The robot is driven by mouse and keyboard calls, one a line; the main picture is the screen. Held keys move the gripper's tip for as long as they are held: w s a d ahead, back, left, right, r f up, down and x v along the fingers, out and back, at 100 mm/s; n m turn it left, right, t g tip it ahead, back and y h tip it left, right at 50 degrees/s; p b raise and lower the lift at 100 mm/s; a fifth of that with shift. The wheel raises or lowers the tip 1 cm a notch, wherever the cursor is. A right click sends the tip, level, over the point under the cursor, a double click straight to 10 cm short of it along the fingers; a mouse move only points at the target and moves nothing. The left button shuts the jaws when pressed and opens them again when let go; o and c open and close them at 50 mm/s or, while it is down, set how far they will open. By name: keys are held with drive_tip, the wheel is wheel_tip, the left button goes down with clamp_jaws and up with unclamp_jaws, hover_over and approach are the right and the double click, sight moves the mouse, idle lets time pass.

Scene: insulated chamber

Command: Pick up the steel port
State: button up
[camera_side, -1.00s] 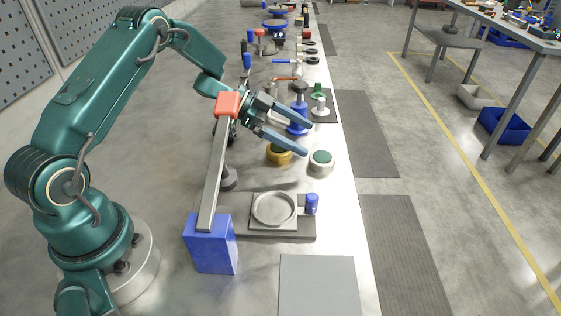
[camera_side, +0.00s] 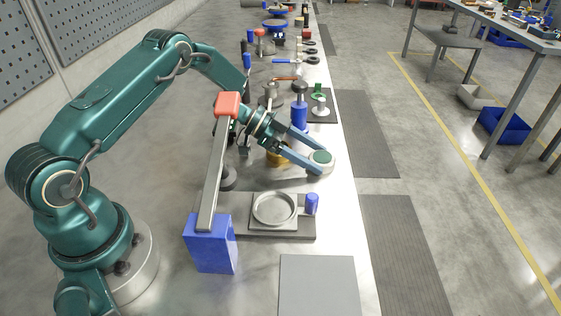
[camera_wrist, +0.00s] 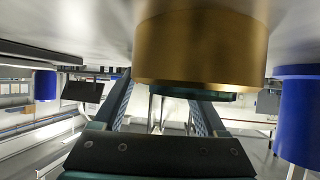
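The steel port (camera_side: 322,157), a short pale round piece with a dark green top, stands near the table's right edge in the side view. My gripper (camera_side: 319,161) is open and low, with one finger on the near side of the steel port and the other reaching its far side. I cannot tell whether they touch it. The brass port (camera_side: 275,157) stands just left, partly hidden by my gripper. In the wrist view, which looks upside down, the brass port (camera_wrist: 200,48) fills the upper middle and covers much of the space between my open fingers (camera_wrist: 165,98).
A blue cylinder (camera_side: 299,118) stands behind my gripper. A fixture with a round steel ring (camera_side: 274,209) and a blue peg (camera_side: 312,203) lies in front. A slanted bar with a red cap (camera_side: 228,104) rises from a blue block (camera_side: 211,245) close on the left.

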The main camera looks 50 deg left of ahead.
drive_tip(key=c, duration=0.8)
drive_tip(key=shift+c, duration=0.2)
drive_tip(key=shift+r, duration=0.1)
